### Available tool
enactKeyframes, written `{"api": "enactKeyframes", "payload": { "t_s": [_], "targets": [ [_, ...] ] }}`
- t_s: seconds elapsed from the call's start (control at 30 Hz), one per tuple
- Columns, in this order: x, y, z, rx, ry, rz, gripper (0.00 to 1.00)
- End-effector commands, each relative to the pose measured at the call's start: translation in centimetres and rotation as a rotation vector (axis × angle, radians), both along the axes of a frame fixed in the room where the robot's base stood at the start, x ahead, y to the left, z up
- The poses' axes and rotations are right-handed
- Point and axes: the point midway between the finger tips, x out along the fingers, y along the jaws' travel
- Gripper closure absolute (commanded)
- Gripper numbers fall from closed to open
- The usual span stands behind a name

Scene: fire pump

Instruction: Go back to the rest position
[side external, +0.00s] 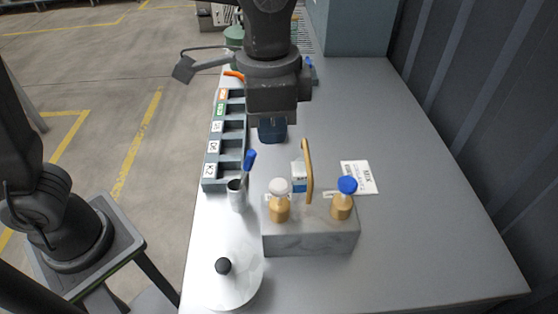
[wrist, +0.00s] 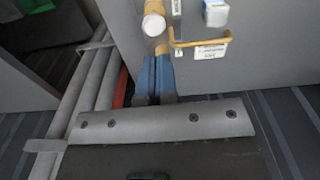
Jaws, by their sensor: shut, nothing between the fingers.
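My gripper (side external: 272,131) hangs above the bench, over the area right of the labelled rack, with nothing held. Its blue fingers are together, and they also show side by side in the wrist view (wrist: 155,78). The fingers are apart from the items on the grey block and stand behind them in the side view.
Nearby are a slotted rack (side external: 209,172), a cup (side external: 237,197) with a blue-topped item and a black-knobbed lid (side external: 232,285). The bench's right side is clear.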

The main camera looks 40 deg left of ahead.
Motion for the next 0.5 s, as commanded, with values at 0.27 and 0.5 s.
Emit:
{"api": "enactKeyframes", "payload": {
  "t_s": [0.27, 0.5],
  "targets": [
    [-2.5, 10.3, 1.2, -0.094, -0.178, 0.320, 1.00],
    [-6.5, 16.9, -0.6, -0.155, -0.353, 0.599, 1.00]
  ]
}}
